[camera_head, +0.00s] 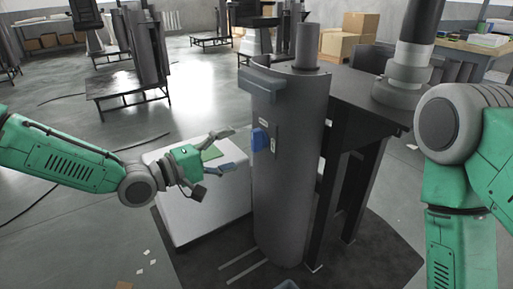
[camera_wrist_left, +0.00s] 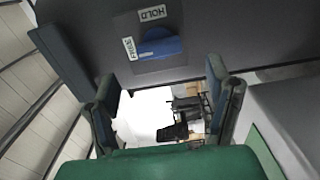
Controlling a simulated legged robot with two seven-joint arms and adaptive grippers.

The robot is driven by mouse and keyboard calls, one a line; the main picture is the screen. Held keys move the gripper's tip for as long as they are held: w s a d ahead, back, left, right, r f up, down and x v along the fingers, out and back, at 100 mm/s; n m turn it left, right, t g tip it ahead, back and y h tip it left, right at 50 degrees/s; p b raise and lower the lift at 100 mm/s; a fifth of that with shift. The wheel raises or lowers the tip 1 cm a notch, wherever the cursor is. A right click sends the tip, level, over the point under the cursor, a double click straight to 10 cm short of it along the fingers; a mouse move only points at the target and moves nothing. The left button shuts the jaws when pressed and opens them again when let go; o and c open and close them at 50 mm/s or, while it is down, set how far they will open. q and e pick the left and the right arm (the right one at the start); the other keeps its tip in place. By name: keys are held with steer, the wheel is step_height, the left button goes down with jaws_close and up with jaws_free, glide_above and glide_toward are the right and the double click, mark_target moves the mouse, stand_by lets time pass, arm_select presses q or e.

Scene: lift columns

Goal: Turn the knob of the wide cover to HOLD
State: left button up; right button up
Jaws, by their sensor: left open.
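The wide cover (camera_head: 290,190) is a tall, dark grey curved shell with a handle bar near its top. A blue knob (camera_head: 260,139) sticks out from its front, beside a small label plate (camera_head: 275,137). In the left wrist view the knob (camera_wrist_left: 160,47) lies lengthwise across the picture, its left end by the FREE label (camera_wrist_left: 129,48). The HOLD label (camera_wrist_left: 152,13) is above it. My left gripper (camera_head: 234,149) is open and empty, just left of the knob and apart from it. Its fingers (camera_wrist_left: 162,80) also show in the left wrist view. My right gripper is out of view.
A white box (camera_head: 195,205) with a green pad stands below my left gripper, left of the cover. A dark table (camera_head: 370,95) stands right of and behind the cover. Cardboard boxes (camera_head: 350,38) are at the back. Open floor lies to the left.

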mark_target(253, 143)
arm_select(q)
steer(key=b+x, duration=0.1)
steer(key=x, duration=0.3)
steer(key=b+x, duration=0.1)
steer(key=x, duration=0.3)
steer(key=shift+s+d, duration=0.3)
steer(key=shift+a, duration=1.15)
steer(key=c, duration=0.4)
steer(key=shift+a, duration=0.1)
steer(key=c, duration=0.7)
steer(key=shift+s+d, duration=0.1)
steer(key=shift+d, duration=0.45)
steer(key=shift+c, duration=0.3)
steer(key=shift+d+f, duration=0.1)
steer(key=shift+d, duration=0.1)
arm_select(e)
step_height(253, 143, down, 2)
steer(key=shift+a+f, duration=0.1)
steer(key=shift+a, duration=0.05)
